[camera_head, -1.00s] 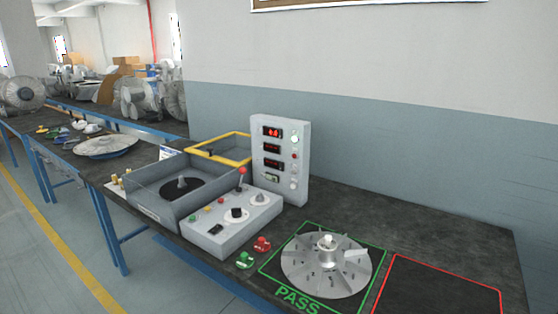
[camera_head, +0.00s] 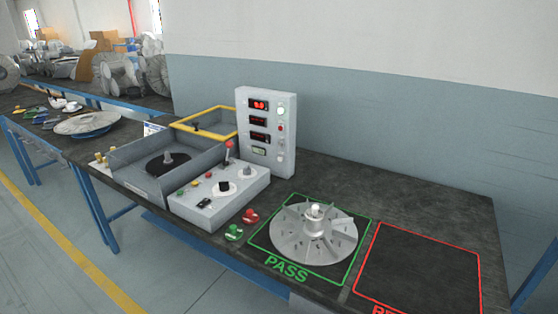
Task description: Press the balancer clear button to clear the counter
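The balancer (camera_head: 143,180) stands on the dark bench, an open grey box with a black disc and spindle inside. Its control panel (camera_head: 190,212) in front has small coloured buttons, black knobs and a red-tipped lever. The upright display unit (camera_head: 241,130) behind it carries red readouts, a greenish display and a column of small round buttons on its right side (camera_head: 281,128). I cannot read which button is the clear button. A green button (camera_head: 234,233) and a red button (camera_head: 250,216) sit on the bench beside the panel. Neither of my grippers is in view.
A finned metal impeller (camera_head: 313,233) lies in the green PASS square (camera_head: 289,272). The red-outlined square (camera_head: 420,265) to its right is empty. A grey disc (camera_head: 87,123) and small items lie on the bench at left. The bench top behind the squares is clear.

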